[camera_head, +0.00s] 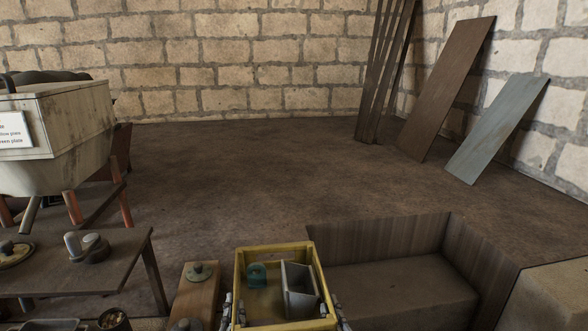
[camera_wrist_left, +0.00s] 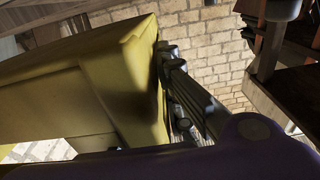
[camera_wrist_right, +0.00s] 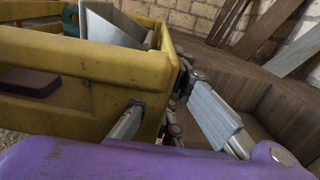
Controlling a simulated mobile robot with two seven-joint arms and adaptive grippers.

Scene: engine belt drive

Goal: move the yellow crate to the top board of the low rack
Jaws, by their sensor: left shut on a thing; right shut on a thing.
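The yellow crate (camera_head: 239,270) is at the bottom middle of the head view, open side up. It holds a teal part (camera_head: 257,274) and a grey angular bin (camera_head: 300,290). My left gripper (camera_head: 228,310) is shut on the crate's left side; in the left wrist view its fingers (camera_wrist_left: 182,95) lie against the yellow wall (camera_wrist_left: 110,85). My right gripper (camera_head: 338,312) is shut on the right side; the right wrist view shows its fingers (camera_wrist_right: 172,105) at the crate's wall (camera_wrist_right: 115,105). The crate's underside is hidden. I cannot clearly identify the low rack.
A wood-sided box or recess (camera_head: 385,290) lies right of the crate. A narrow wooden board with round parts (camera_head: 197,291) is close on its left. A dark table (camera_head: 80,262) and a cream bin (camera_head: 60,130) stand further left. Planks (camera_head: 448,90) lean at the back right. Open floor (camera_head: 240,180) lies beyond.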

